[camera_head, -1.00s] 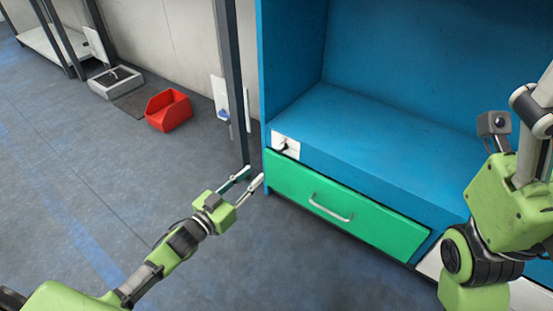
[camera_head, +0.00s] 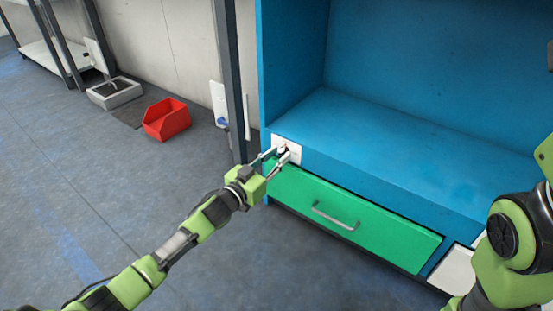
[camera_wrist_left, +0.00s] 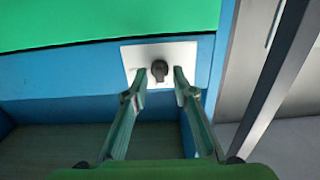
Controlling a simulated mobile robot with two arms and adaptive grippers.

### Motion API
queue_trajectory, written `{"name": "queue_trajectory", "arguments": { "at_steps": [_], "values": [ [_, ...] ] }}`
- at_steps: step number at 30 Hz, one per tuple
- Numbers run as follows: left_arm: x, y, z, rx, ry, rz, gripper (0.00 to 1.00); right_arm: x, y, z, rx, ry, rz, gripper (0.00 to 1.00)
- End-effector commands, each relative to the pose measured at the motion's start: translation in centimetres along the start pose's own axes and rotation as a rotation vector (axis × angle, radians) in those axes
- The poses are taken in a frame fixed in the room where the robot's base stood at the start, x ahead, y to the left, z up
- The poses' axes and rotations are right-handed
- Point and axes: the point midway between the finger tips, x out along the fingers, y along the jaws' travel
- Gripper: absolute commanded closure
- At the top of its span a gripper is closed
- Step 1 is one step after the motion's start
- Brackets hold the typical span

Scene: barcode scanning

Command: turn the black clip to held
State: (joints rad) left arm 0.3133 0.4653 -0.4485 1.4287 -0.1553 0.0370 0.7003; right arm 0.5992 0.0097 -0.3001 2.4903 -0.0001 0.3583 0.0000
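The black clip (camera_wrist_left: 160,70) sits on a white plate (camera_wrist_left: 136,55) fixed to the blue unit's front. In the head view the plate (camera_head: 294,144) is above the green drawer's left end, and the clip (camera_head: 286,148) is partly hidden by my fingers. My left gripper (camera_head: 277,156) is at the plate and open. In the left wrist view its fingertips (camera_wrist_left: 160,78) stand on either side of the clip, with a gap showing on both sides. Only part of my right arm shows, at the right edge; its gripper is out of view.
The green drawer (camera_head: 375,222) with its grey handle (camera_head: 335,216) is just below the plate. A dark post (camera_head: 232,80) stands left of the blue unit (camera_head: 390,140). A red bin (camera_head: 166,119) is on the floor at the left. The floor in front is clear.

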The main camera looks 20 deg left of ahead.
Motion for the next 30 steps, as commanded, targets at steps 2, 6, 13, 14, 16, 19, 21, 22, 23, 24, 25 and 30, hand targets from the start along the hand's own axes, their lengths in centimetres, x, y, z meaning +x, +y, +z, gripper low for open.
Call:
{"name": "queue_trajectory", "arguments": {
  "at_steps": [2,6,13,14,16,19,21,22,23,24,25,30],
  "values": [
    [0.0,0.0,0.0,0.0,0.0,0.0,0.75,0.0,0.0,0.0,0.0,0.0,0.0,0.21],
    [0.0,0.0,0.0,0.0,0.0,0.0,1.0,0.0,0.0,0.0,0.0,0.0,0.0,0.21],
    [0.0,0.0,0.0,0.002,0.0,0.0,1.0,0.1,0.0,0.0,0.0,0.001,0.0,0.21],
    [0.0,0.0,0.0,0.003,0.0,0.0,1.0,0.1,0.0,0.0,0.0,0.001,0.0,0.21],
    [0.0,0.0,-0.1,0.012,0.0,0.0,1.0,0.2,0.0,0.0,0.0,0.002,0.0,0.21],
    [-0.1,0.0,-0.1,0.034,0.0,0.0,1.0,0.4,0.1,0.1,0.001,0.003,0.001,0.21],
    [-0.1,0.1,-0.2,0.062,0.0,0.0,1.0,0.4,0.2,0.3,0.002,-0.003,0.004,0.21],
    [-0.1,0.1,-0.2,0.076,0.0,0.0,1.0,0.3,0.2,0.4,0.003,-0.008,0.006,0.21],
    [-0.1,0.1,-0.2,0.094,0.0,0.0,1.0,0.3,0.3,0.6,0.003,-0.012,0.008,0.21],
    [-0.1,0.1,-0.2,0.118,-0.001,0.0,1.0,0.2,0.4,0.7,0.004,-0.016,0.011,0.21],
    [-0.1,0.1,-0.2,0.138,-0.001,0.0,1.0,-0.1,0.4,1.1,0.005,-0.028,0.014,0.21],
    [-0.1,0.1,-0.3,0.278,-0.001,0.0,1.0,-1.1,0.8,2.4,0.009,-0.074,0.026,0.21]
  ]
}}
